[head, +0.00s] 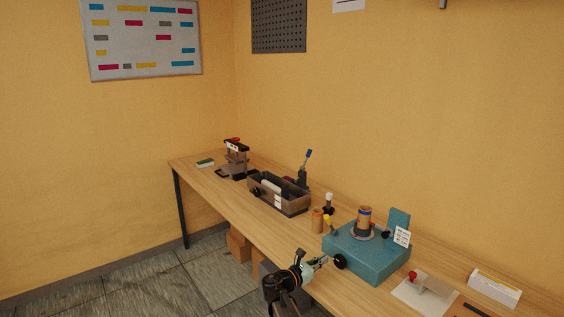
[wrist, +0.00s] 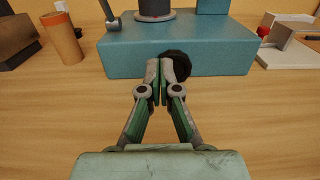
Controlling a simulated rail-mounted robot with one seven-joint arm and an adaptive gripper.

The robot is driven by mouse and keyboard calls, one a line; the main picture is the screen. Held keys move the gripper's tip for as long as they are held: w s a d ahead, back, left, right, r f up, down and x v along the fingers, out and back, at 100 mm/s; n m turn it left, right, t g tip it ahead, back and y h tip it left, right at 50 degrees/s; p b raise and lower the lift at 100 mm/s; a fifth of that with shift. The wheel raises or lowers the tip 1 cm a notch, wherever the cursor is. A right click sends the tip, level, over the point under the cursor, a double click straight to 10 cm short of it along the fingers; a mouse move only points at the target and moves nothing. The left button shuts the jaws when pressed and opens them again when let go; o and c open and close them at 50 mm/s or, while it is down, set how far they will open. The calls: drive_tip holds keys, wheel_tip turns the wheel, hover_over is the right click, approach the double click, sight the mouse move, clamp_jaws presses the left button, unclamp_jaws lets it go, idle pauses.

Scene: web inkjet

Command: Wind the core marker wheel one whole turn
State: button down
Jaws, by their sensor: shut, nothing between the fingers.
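The teal box-shaped core marker (head: 372,254) stands on the bench, with a cardboard core (head: 365,217) upright on a round plate on its top. A round black wheel (head: 340,262) sits on its front face; it also shows in the wrist view (wrist: 183,63), partly hidden behind my fingers. My gripper (head: 324,260) is shut and empty, its fingertips (wrist: 160,68) pointing at the box's front, at the left part of the wheel. I cannot tell whether the fingertips touch the wheel.
An orange cylinder (head: 317,220) stands left of the box. A dark open bin (head: 280,195) lies further left. A white plate (head: 426,293) with a red-knobbed device and a white carton (head: 494,288) are to the right. Bare bench (wrist: 60,110) lies before the box.

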sight(341, 261)
drive_tip(key=shift+x, duration=2.65)
drive_tip(key=shift+w+d, duration=0.2)
drive_tip(key=shift+d, duration=0.05)
drive_tip(key=shift+s+f, duration=0.1)
drive_tip(key=shift+s, duration=0.1)
drive_tip(key=shift+s+d+r, duration=0.2)
drive_tip(key=shift+s+d, duration=0.45)
drive_tip(key=shift+s, duration=0.2)
drive_tip(key=shift+s+d+f+b, duration=0.2)
drive_tip(key=shift+s+d+b, duration=0.1)
drive_tip(key=shift+s+d, duration=0.15)
drive_tip(key=shift+s+r, duration=0.15)
drive_tip(key=shift+r, duration=0.25)
